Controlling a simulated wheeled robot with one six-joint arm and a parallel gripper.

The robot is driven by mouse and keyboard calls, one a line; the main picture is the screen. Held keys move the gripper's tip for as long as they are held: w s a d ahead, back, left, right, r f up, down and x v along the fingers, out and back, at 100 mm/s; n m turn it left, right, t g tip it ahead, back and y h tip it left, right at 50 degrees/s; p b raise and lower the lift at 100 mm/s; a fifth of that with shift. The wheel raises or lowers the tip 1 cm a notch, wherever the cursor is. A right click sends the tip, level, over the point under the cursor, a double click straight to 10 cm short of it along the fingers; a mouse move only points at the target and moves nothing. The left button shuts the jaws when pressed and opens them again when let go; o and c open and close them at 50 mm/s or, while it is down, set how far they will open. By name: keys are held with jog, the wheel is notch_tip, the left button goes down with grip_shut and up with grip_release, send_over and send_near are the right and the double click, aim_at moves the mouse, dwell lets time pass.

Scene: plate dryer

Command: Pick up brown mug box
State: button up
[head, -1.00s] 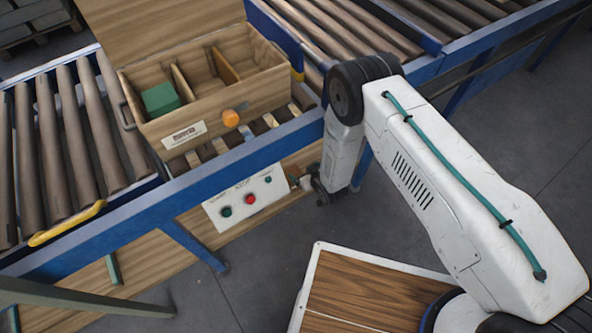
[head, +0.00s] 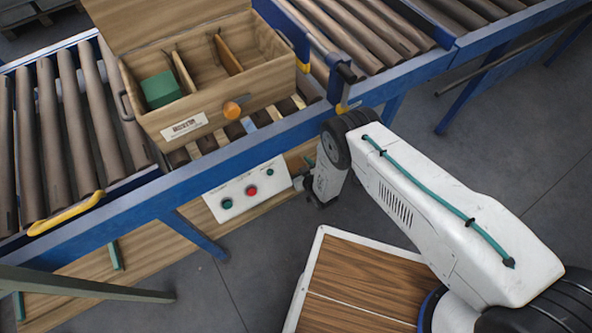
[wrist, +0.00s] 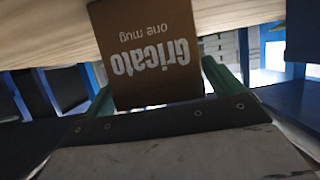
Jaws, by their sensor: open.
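The brown mug box (wrist: 150,50) shows in the wrist view, with the words "Gricato one mug" upside down in white on its face. It stands out against a pale wooden surface. My gripper (wrist: 158,80) is open, with one green finger low on each side of the box. The box looks to be between or just beyond the fingers; I cannot tell whether they touch it. In the head view I see neither the box nor the fingers; my arm reaches down beside the conveyor's front edge.
A wooden crate (head: 225,112) with dividers and a green block (head: 160,89) sits on the roller conveyor (head: 95,120). Below the blue rail is a control panel (head: 246,190) with buttons. A lower wooden board (head: 150,236) lies beneath the conveyor. Grey floor is open at right.

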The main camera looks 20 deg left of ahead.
jog(key=shift+w+a+f, duration=0.1)
jog(key=shift+a, duration=0.05)
jog(key=c, duration=1.3)
jog(key=shift+r, duration=0.2)
